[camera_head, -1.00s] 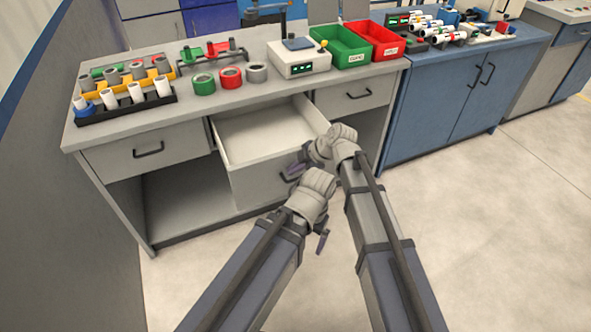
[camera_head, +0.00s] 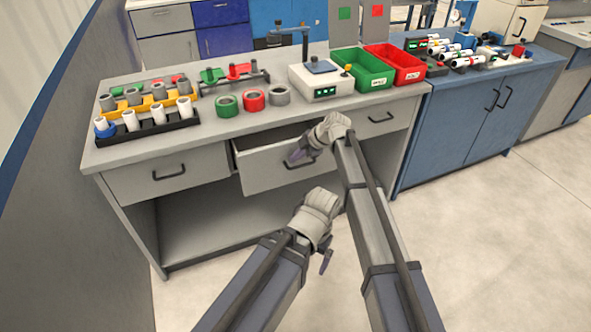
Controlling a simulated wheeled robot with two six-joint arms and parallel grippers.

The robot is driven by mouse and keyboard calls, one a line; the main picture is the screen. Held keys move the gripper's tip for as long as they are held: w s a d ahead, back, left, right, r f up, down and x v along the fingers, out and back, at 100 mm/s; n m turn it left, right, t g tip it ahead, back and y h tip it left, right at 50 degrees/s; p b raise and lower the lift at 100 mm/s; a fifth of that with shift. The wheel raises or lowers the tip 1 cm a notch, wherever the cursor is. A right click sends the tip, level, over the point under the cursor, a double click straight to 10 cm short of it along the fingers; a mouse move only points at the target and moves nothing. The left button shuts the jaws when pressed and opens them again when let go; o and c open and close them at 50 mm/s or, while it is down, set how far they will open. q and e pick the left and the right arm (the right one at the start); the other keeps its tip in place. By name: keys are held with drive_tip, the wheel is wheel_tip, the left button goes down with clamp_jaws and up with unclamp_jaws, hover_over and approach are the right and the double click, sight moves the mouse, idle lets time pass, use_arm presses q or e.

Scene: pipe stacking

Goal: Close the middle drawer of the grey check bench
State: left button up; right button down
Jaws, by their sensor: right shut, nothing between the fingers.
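The grey check bench (camera_head: 215,132) stands ahead of me with drawers under its top. Its middle drawer (camera_head: 262,174) is part-way out: its front stands forward of the bench face, and a strip of its inside shows above the front. A dark bar handle is on that front. My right gripper (camera_head: 296,156) is shut and empty at the drawer front, by the handle; whether it touches the front is hard to tell. My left gripper (camera_head: 326,262) is lower and nearer to me, apart from the drawer; its fingers are mostly hidden by its wrist.
The left drawer (camera_head: 150,178) and right drawer (camera_head: 385,121) are flush. On top stand pipe racks (camera_head: 150,138), coloured rings (camera_head: 253,101), a white tester (camera_head: 318,88), a green bin (camera_head: 355,83) and a red bin (camera_head: 405,72). A blue cabinet (camera_head: 470,125) adjoins right.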

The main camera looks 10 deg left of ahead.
drive_tip(key=w+a, duration=0.1)
drive_tip(key=w, duration=0.1)
drive_tip(key=w+a, duration=0.3)
drive_tip(key=w, duration=0.2)
drive_tip(key=shift+a, duration=0.35)
